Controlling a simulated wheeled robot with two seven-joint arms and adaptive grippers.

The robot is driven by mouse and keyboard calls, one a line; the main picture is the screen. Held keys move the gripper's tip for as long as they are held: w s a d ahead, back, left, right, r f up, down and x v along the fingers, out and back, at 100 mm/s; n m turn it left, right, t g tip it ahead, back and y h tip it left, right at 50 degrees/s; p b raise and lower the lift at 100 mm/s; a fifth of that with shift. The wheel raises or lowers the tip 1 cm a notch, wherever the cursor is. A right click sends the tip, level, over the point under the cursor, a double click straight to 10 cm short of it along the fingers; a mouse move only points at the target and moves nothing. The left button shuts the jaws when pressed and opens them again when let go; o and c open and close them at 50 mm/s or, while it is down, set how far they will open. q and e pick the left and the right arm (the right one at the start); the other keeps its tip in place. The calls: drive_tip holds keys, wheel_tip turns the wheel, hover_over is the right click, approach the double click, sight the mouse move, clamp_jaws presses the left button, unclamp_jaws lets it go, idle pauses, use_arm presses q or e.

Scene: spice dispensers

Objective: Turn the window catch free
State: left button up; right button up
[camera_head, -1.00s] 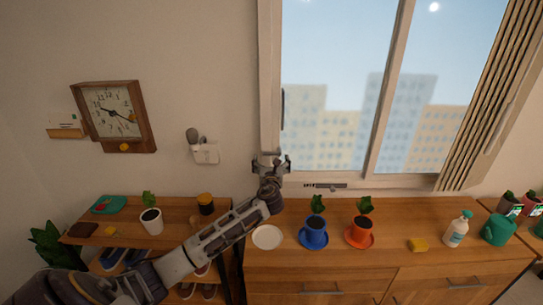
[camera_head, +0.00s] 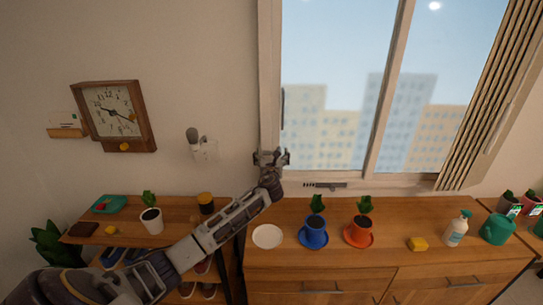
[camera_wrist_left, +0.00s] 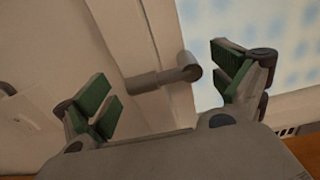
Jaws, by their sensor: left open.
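My left gripper (camera_head: 271,156) is at the lower left corner of the window frame (camera_head: 269,80), over the wooden cabinet. In the left wrist view my left gripper (camera_wrist_left: 165,92) is open, its green-padded fingers wide apart. A grey-beige window catch (camera_wrist_left: 170,79) with a rounded end lies between the fingers, with gaps to both pads. I see no contact. In the head view the gripper hides the catch. My right gripper is not in view.
A white plate (camera_head: 267,236), a blue pot (camera_head: 314,234) and an orange pot (camera_head: 359,233) stand on the cabinet below the gripper. A white wall fixture (camera_head: 205,150) is to its left. A dark handle (camera_head: 283,108) is on the frame above.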

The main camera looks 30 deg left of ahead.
use_arm(q)
drive_tip(key=c, duration=1.4)
